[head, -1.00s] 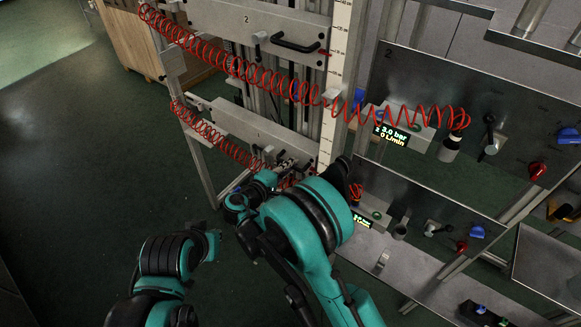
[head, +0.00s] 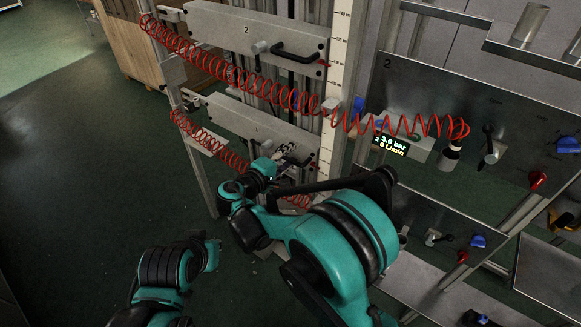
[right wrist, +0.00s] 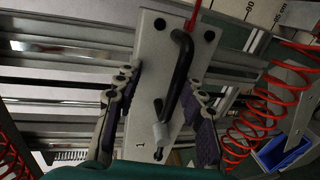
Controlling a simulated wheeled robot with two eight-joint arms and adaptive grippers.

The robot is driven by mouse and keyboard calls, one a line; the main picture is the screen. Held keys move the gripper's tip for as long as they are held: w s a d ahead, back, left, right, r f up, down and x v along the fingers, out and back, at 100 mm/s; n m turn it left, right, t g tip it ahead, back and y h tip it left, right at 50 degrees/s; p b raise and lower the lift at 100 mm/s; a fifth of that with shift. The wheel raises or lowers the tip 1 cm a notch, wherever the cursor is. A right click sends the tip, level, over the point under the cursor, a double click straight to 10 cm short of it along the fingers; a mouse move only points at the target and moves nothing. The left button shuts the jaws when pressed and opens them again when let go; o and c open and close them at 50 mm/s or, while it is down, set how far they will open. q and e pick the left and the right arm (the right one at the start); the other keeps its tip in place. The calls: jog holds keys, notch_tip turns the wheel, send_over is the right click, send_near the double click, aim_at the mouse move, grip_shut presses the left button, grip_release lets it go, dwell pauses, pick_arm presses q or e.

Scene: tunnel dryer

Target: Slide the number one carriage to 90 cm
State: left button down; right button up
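The number one carriage (head: 235,116) is a grey plate marked 1 on the rails, below the number two carriage (head: 225,28). Its black bar handle (right wrist: 181,75) and a small knob with a grey sleeve (right wrist: 160,132) show in the right wrist view. My right gripper (right wrist: 165,105) is open around the handle; its fingers are well apart, the right one close to the bar. Contact is unclear.
Valve panels (head: 485,110) stand at right. A blue bin (right wrist: 283,150) is near my right gripper. The floor at left is clear.

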jog(key=shift+r, duration=0.85)
